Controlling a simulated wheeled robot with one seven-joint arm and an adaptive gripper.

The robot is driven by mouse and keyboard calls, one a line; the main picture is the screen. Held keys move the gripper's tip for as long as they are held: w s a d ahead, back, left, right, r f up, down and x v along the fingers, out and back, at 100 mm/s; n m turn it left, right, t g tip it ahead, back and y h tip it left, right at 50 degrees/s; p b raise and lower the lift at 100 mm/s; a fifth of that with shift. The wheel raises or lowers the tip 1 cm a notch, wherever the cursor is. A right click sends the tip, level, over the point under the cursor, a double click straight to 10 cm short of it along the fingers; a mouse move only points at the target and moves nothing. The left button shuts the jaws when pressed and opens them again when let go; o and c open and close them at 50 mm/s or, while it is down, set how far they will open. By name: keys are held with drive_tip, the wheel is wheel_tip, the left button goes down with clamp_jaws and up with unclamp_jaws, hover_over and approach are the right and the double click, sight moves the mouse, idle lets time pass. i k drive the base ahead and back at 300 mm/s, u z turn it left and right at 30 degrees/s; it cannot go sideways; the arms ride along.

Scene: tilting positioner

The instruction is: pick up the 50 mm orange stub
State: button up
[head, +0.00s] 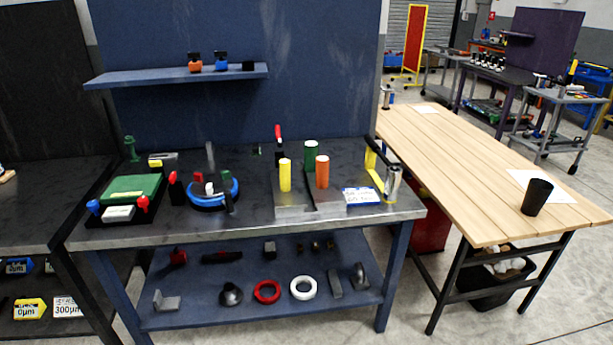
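An orange stub (322,173) stands upright on the workbench (250,225), on or at a grey stepped block (292,206). A yellow cylinder (285,176) stands to its left, and a green cylinder (310,156) stands close behind it. Both are apart from or partly overlapped by the orange one in this view. All three have pale top faces. I cannot read a size on the orange stub. My gripper is not in view.
A blue-and-white label (361,196) lies right of the stub. A yellow clamp-like part (375,172) and a silver cylinder (392,184) stand farther right. A blue round fixture (213,193) and green plate (133,188) are left. A shelf (180,76) hangs above.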

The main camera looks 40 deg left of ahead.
sight(322, 162)
drive_tip(key=u, duration=1.4)
